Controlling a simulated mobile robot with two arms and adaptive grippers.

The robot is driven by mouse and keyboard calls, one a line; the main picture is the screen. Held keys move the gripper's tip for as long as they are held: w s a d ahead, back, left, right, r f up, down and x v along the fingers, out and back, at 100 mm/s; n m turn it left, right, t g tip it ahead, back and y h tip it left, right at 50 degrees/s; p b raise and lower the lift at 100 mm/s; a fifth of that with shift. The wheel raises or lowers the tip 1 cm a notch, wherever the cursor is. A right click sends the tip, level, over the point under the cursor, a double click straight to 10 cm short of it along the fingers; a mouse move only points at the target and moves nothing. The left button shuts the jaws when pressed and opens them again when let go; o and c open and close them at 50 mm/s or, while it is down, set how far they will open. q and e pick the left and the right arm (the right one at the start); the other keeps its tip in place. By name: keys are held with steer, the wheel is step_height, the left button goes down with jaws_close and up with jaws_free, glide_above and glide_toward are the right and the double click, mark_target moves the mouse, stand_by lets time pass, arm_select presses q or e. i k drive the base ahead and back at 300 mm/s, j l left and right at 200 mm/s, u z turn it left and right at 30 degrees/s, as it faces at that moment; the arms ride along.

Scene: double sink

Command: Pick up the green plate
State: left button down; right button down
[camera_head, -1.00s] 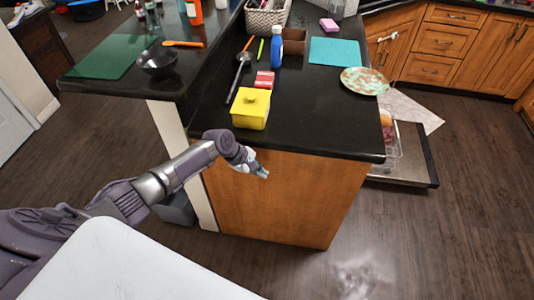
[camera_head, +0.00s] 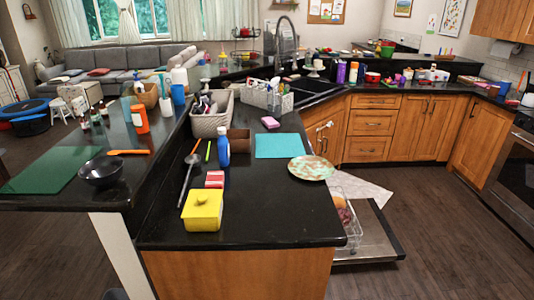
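A round plate (camera_head: 311,168) with a mottled green and reddish-brown surface lies flat on the black counter (camera_head: 270,208), near its right edge. It is the only plate I can make out, and nothing covers it. Neither of my grippers shows in the head view now.
A teal mat (camera_head: 277,146) lies left of the plate. A yellow lidded box (camera_head: 202,210), a blue bottle (camera_head: 223,147), and a brown box (camera_head: 239,141) stand further left. An open dishwasher door (camera_head: 368,236) with a rack juts out below the counter's right side.

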mark_target(308, 168)
steer(key=i+l+u, duration=0.2)
steer(key=u, duration=0.15)
steer(key=i+l+u, duration=0.1)
steer(key=l+u, duration=0.25)
steer(key=l, duration=0.15)
steer(key=i+l+u, duration=0.1)
steer(key=l+u, duration=0.25)
